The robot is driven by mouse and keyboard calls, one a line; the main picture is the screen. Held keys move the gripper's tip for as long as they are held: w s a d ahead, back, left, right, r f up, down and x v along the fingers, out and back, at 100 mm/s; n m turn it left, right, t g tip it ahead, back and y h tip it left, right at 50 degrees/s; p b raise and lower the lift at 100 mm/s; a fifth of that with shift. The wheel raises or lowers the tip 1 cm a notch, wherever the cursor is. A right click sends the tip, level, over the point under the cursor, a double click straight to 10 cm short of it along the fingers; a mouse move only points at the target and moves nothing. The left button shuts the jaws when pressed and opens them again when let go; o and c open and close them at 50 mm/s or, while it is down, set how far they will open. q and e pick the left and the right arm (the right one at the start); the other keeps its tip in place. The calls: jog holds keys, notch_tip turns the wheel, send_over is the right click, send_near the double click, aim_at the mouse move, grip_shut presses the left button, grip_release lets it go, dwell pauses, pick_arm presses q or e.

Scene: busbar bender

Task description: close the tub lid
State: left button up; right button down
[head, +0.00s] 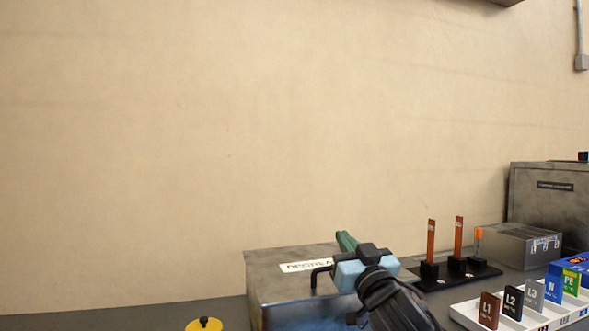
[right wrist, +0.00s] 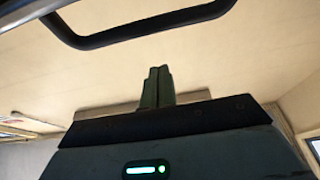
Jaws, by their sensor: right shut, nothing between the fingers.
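A grey metal tub (head: 275,317) stands low in the middle of the head view. Its lid (head: 270,279) lies over the top, with a white label (head: 306,266) that reads upside down; I cannot tell if the lid is fully seated. A black handle (head: 316,278) shows beside my right gripper, and a black handle bar (right wrist: 150,30) crosses the top of the right wrist view. My right gripper (head: 346,241) is over the lid's right part, its green fingers (right wrist: 157,86) together and empty. It hides part of the lid. My left gripper is not in view.
Right of the tub are a black stand (head: 455,274) with upright copper-coloured bars, a metal box (head: 515,246) and a white tray (head: 470,315) of labelled tiles. A yellow disc with a black knob (head: 204,323) is at front left.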

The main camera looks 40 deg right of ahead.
jog(key=f+b, duration=0.2)
jog(key=f+t+b, duration=0.1)
jog(key=shift+s+a+f+h, duration=0.25)
jog(key=shift+s+f+h, duration=0.05)
jog(key=shift+f, duration=0.1)
jog(key=b, duration=0.1)
jog(key=f+b, duration=0.1)
jog(key=shift+s+f+t+b, duration=0.2)
jog(key=shift+f+t+b, duration=0.1)
jog(key=shift+t, duration=0.1)
jog(key=shift+a+f+b, duration=0.1)
jog(key=shift+f+b, duration=0.05)
jog(key=shift+b, duration=0.15)
